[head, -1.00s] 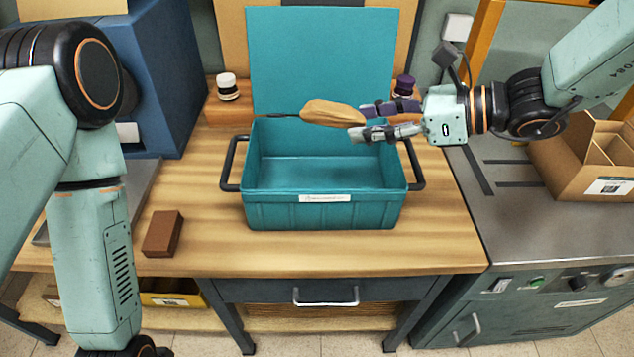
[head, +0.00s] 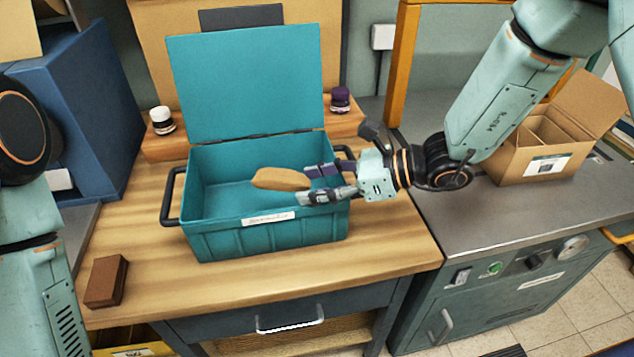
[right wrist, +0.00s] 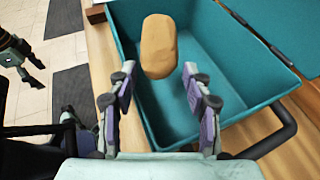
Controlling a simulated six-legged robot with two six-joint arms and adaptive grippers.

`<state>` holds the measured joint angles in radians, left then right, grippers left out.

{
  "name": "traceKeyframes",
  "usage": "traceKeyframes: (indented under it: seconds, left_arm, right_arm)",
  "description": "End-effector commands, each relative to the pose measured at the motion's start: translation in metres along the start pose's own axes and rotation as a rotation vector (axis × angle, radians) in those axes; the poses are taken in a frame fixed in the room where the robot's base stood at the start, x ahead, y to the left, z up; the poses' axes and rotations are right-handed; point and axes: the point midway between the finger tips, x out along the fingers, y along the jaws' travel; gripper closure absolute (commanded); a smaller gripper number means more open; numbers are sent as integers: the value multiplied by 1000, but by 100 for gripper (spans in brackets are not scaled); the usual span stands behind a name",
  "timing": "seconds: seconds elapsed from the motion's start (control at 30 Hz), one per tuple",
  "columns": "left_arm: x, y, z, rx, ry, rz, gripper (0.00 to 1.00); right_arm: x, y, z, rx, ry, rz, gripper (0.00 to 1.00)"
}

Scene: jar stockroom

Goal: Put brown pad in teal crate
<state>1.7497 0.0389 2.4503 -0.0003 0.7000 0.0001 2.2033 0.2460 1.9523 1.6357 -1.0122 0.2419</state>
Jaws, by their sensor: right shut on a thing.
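The brown pad (head: 281,179), light brown and rounded, is held at the fingertips of my right gripper (head: 322,183), above the open teal crate (head: 269,236). In the right wrist view the pad (right wrist: 158,46) is at the ends of the two fingers, with the crate's inside (right wrist: 205,65) behind and below it. The crate's lid (head: 245,80) stands open at the back. No other thing shows in the crate; part of its floor is hidden. A gripper, seemingly my left one (right wrist: 20,55), shows partly at the right wrist view's left edge; its jaw state is unclear.
A dark brown block (head: 106,281) lies at the table's front left. A white-lidded jar (head: 162,121) and a purple-lidded jar (head: 341,100) stand on a wooden ledge behind the crate. A divided cardboard box (head: 540,158) sits on the grey counter at right.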

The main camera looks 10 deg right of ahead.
Motion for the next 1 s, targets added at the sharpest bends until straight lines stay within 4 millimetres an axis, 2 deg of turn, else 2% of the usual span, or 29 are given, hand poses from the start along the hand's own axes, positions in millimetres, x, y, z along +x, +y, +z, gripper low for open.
traceKeyframes:
  seconds: [0.2, 0.23, 0.5, 0.87, 1.0]
  left_arm:
    - [3, 0, 0, -2, 1, 0, 24]
    - [3, 0, 0, -2, 1, 0, 24]
    - [2, 0, 0, -1, 1, 0, 24]
    - [-1, 0, 0, -1, 1, 0, 24]
    - [-3, 0, 0, -1, 1, 0, 24]
  right_arm:
    - [1, 0, -2, -1, 0, 1, 80]
    - [1, 0, -3, 0, 1, 1, 49]
    - [1, 0, -2, 0, 1, 1, 28]
    - [0, 0, 1, 0, 1, 1, 28]
    - [-13, -1, 2, 4, -1, -3, 28]
